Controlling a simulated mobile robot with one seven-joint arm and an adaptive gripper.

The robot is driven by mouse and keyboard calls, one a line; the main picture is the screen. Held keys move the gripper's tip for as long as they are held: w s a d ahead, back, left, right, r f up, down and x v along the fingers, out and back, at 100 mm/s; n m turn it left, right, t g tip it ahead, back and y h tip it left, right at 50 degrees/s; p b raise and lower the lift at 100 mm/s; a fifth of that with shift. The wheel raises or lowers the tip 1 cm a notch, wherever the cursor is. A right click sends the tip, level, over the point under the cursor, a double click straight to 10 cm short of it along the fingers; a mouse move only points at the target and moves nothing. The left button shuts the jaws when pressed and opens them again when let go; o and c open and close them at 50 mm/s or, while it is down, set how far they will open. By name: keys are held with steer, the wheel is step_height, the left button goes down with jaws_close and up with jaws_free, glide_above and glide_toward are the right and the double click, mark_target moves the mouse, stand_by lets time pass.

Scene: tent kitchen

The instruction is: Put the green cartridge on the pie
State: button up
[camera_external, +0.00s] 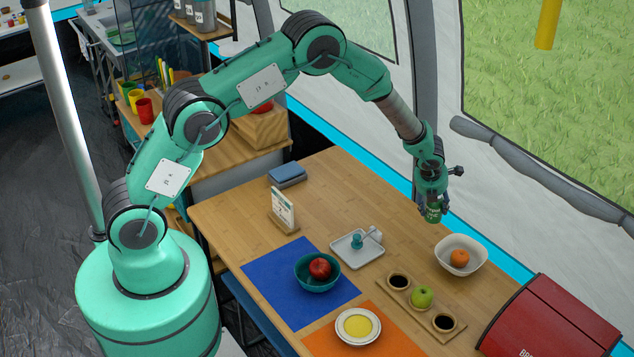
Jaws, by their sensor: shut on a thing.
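My gripper (432,219) is at the right side of the wooden table, above its far right edge. It is shut on the green cartridge (433,211), a small dark green cylinder held roughly upright and partly covered by the fingers. A round yellow thing that looks like the pie (357,326) lies on a white plate (340,337) on the orange mat at the front of the table. My gripper is well behind it and to its right.
A white bowl (480,262) with an orange stands near my gripper. A wooden tray (407,303) with a green apple and two dark cups lies between. A white dish (343,256), a teal bowl (304,284) with a red apple and a red box (550,325) stand around.

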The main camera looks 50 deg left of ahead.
steer(key=s+d+f+n+g+y, duration=0.1)
steer(key=s+d+n, duration=0.3)
steer(key=s, duration=1)
steer(key=s+d+f+n+y, duration=0.1)
steer(key=s+d+n, duration=0.3)
steer(key=s, duration=1)
steer(key=d, duration=0.3)
steer(key=shift+d+g+p, duration=0.3)
steer(key=shift+d+g, duration=0.1)
steer(key=s+n, duration=0.1)
steer(key=s, duration=0.3)
steer(key=s+n+g, duration=0.1)
steer(key=s, duration=0.4)
steer(key=s+n+y, duration=0.1)
steer(key=s, duration=0.3)
steer(key=shift+s+n, duration=0.4)
steer(key=s+a+n+g, duration=0.1)
steer(key=s+a+n, duration=0.1)
steer(key=s, duration=0.5)
steer(key=s+a+r+n+g, duration=0.1)
steer(key=s+a+n, duration=0.1)
steer(key=s, duration=0.6)
steer(key=shift+a+r+n, duration=0.15)
steer(key=shift+n, duration=0.15)
steer(key=shift+w, duration=0.1)
